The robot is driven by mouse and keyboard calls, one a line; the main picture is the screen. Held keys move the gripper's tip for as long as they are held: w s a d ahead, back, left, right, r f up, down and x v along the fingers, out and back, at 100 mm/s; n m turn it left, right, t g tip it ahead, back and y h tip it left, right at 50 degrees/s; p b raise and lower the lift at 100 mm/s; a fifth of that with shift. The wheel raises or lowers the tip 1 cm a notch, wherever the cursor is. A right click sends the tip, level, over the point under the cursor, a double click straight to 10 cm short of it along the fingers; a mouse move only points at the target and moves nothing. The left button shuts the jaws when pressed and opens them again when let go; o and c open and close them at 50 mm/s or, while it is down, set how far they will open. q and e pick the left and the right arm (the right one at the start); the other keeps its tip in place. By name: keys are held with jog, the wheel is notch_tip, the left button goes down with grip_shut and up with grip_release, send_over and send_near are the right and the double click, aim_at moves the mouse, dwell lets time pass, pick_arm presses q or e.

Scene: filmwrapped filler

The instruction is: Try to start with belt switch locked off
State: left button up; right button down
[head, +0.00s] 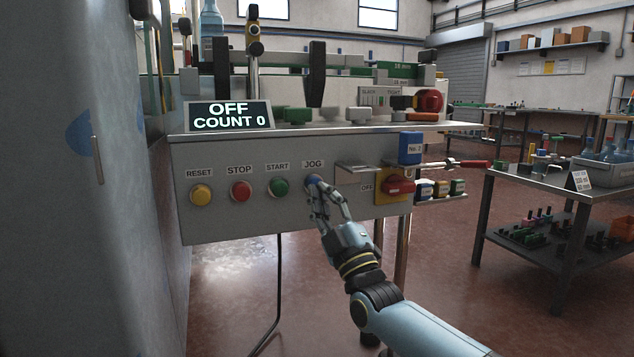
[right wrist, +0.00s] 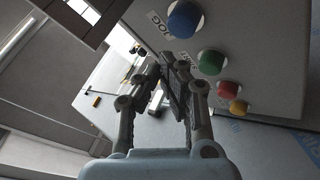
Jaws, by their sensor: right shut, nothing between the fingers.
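The grey control panel (head: 235,222) carries a yellow RESET button (head: 201,194), a red STOP button (head: 241,191), a green START button (head: 279,187) and a blue JOG button (head: 312,180). The display (head: 229,116) reads OFF, COUNT 0. The red belt switch (head: 398,185) sits on a yellow plate beside the word OFF. My right gripper (head: 319,192) is shut and empty, just below the JOG button; I cannot tell whether it touches. In the right wrist view, the JOG button (right wrist: 184,19) and START button (right wrist: 211,62) lie beyond its fingers. My left gripper is out of view.
A blue block with a number label (head: 410,148) is above the switch. A small shelf with tagged blocks (head: 440,189) and a red-handled tool (head: 472,164) are to its right. A side table (head: 600,198) with bottles stands at the right; a large grey surface (head: 90,250) fills the left.

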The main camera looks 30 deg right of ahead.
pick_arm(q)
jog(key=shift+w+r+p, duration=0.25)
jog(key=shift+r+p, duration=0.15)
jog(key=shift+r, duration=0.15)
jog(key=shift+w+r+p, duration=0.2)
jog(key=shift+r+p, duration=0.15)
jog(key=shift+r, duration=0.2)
pick_arm(e)
jog(key=s, duration=0.3)
jog(key=shift+a, duration=0.4)
